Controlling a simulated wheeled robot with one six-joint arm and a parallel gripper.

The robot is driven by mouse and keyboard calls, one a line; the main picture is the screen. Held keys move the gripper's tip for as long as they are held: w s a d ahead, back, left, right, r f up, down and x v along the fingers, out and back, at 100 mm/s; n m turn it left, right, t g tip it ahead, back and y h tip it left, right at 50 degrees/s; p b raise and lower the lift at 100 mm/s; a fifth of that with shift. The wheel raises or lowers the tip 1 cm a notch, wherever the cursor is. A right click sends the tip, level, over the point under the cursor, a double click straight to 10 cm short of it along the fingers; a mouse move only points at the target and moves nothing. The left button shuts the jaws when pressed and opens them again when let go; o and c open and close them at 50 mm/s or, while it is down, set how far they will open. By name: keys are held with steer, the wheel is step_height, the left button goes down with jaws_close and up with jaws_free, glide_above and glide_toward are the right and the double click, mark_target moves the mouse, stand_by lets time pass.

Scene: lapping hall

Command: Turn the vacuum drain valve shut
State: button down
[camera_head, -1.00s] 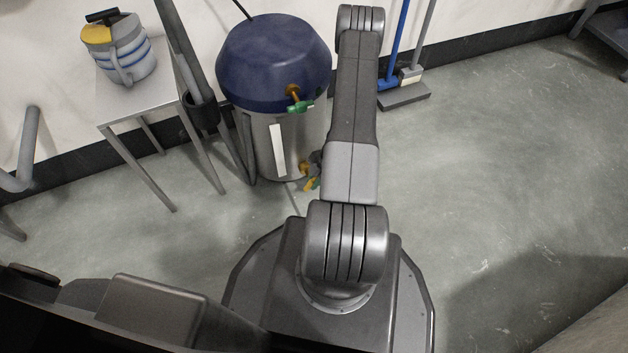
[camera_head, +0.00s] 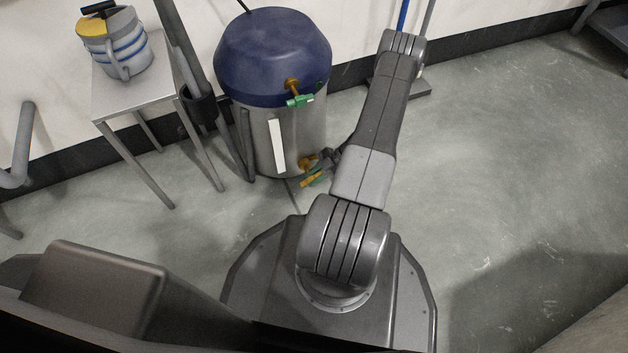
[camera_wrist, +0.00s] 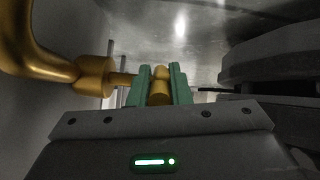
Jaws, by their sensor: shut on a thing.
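The vacuum (camera_head: 253,135) is a steel drum with a dark blue lid, standing near the wall. Its drain valve (camera_head: 306,163) is brass, low on the right side of the drum, with a yellow handle (camera_head: 307,183). My gripper (camera_head: 319,175) reaches it from the right. In the wrist view a brass pipe and fitting (camera_wrist: 92,76) come in from the left. The green fingers of my gripper (camera_wrist: 160,70) are shut on the brass-coloured handle (camera_wrist: 160,93), one on each side. Part of the handle is hidden behind my gripper body.
A metal stool (camera_head: 118,98) with a striped jug-like vessel (camera_head: 117,50) stands at left. A blue-handled broom (camera_head: 402,15) is behind my arm. The floor (camera_head: 510,160) at right is clear.

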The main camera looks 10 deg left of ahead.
steer(key=shift+f+g+y+b, duration=0.3)
steer(key=shift+g+y+b, duration=0.35)
steer(key=shift+y, duration=0.55)
steer(key=shift+g+y, duration=0.65)
steer(key=shift+y, duration=0.25)
steer(key=c, duration=1.3)
jaws_free()
steer(key=shift+c, duration=0.2)
steer(key=p+v, duration=0.2)
steer(key=v, duration=1.1)
steer(key=shift+w+d, duration=0.2)
steer(key=shift+d, duration=0.15)
